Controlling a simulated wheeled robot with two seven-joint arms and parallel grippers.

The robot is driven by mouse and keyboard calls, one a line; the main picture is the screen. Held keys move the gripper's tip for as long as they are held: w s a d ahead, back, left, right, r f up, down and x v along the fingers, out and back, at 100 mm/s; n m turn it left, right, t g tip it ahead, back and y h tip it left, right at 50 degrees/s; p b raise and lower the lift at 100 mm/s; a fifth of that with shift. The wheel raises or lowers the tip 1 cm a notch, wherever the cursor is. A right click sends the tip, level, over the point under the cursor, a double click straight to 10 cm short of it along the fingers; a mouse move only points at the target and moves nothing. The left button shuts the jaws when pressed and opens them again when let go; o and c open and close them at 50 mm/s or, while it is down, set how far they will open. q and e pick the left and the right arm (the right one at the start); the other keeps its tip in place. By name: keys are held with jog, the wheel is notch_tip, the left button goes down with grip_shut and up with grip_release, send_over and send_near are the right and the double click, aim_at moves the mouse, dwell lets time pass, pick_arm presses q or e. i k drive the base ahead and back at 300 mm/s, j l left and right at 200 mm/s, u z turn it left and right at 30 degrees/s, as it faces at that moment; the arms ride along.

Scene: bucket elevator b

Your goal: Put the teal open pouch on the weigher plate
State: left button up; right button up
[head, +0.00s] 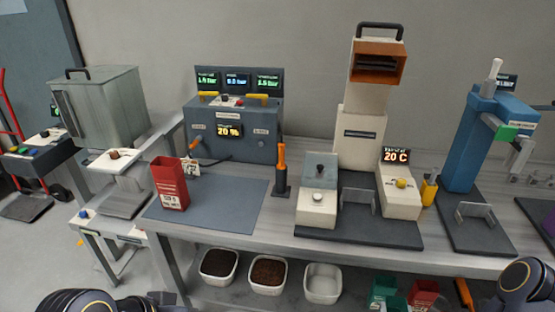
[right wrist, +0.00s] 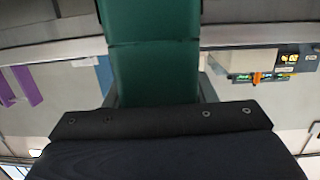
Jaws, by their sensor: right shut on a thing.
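In the right wrist view a teal pouch (right wrist: 153,52) fills the upper middle, running up out of the picture. My right gripper (right wrist: 158,112) is shut on it; the dark gripper body covers its near end. Its mouth is not in that view. In the head view a green pouch (head: 383,291) shows at the bottom edge; I cannot tell if it is the held one. A flat grey plate (head: 125,202) lies under the grey hopper machine at the left and looks empty; I cannot tell for certain that it is the weigher plate. My left gripper's jaws cannot be made out.
A red pouch (head: 170,184) stands on the blue-grey mat (head: 225,205), mostly bare. An orange-handled tool (head: 281,172) stands right of it, then a cream machine (head: 362,130) and blue press (head: 465,145). White tubs (head: 323,283) and another red pouch (head: 424,294) are low down.

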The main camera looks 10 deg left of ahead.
aim_at(125, 199)
jog(key=j+u, duration=0.1)
jog(key=j, duration=0.45)
jog(key=j+u, duration=0.1)
jog(key=j, duration=0.45)
jog(key=i+j+u, duration=0.1)
jog(key=j, duration=0.45)
jog(key=i+j+u, duration=0.1)
jog(key=j, duration=0.45)
jog(key=i+j, duration=0.1)
jog(key=j, duration=0.45)
jog(key=j+u, duration=0.15)
jog(key=j, duration=0.35)
jog(key=i, duration=0.05)
